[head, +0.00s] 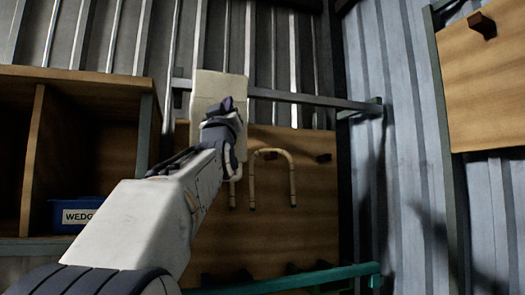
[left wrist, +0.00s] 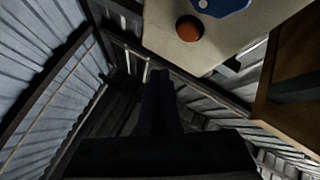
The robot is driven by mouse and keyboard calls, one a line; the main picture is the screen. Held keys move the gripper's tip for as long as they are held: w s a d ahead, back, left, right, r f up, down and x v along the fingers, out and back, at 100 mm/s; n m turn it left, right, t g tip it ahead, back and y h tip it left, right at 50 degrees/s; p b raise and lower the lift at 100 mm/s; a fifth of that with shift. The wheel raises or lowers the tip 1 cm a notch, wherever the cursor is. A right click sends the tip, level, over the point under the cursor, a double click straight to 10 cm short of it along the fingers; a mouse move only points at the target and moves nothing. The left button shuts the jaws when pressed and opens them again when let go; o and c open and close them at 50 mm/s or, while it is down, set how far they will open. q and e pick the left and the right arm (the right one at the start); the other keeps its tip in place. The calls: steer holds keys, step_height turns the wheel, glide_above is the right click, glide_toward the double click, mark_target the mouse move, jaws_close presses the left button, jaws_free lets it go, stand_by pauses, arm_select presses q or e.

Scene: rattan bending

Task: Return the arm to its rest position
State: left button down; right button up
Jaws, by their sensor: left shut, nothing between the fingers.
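My left arm rises from the lower left in the head view, and my left gripper (head: 225,112) is raised in front of a pale panel (head: 205,88). In the left wrist view my left gripper (left wrist: 160,80) is a dark shape with its fingers together and nothing between them. The panel also shows there (left wrist: 240,45), with an orange-brown round knob (left wrist: 189,29) and part of a blue shape (left wrist: 222,5) on it. My right gripper is in neither view.
A wooden shelf (head: 75,76) stands at the left with a blue bin (head: 70,214) labelled "WEDG", partly hidden. A bent rattan piece (head: 272,153) hangs on a wooden board (head: 310,220). A green rail (head: 330,276) runs below. Another board (head: 490,90) is at the upper right.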

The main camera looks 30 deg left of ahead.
arm_select(q)
steer(key=w+d+f+m+g+h, duration=0.1)
steer(key=w+d+f+m+h, duration=0.1)
steer(key=w+d+f+h, duration=0.5)
steer(key=w+d+f+m+g+h, duration=0.1)
steer(key=w+d+f+m+h, duration=0.2)
steer(key=f, duration=0.7)
steer(key=d+f+m+g+h+b, duration=0.2)
steer(key=d+f+m+g+h, duration=0.3)
steer(key=d+f, duration=1.3)
steer(key=s+d+f+m+g+h, duration=0.1)
steer(key=s+d+f+m+g, duration=0.1)
steer(key=s+d+f+g, duration=0.65)
steer(key=s+d+f+m+h, duration=0.15)
steer(key=s+f, duration=0.45)
steer(key=f, duration=0.7)
steer(key=s+f+m+g, duration=0.1)
steer(key=s+f+g, duration=0.1)
steer(key=s+f, duration=0.2)
steer(key=s+a+f+m+g+y, duration=0.1)
steer(key=s+f, duration=0.4)
steer(key=s, duration=0.5)
steer(key=s+a+f+m+g+y+b, duration=0.1)
steer(key=s+f+m+g, duration=0.1)
steer(key=s+f+g, duration=0.2)
steer(key=s, duration=0.3)
steer(key=shift+s+a+f, duration=0.15)
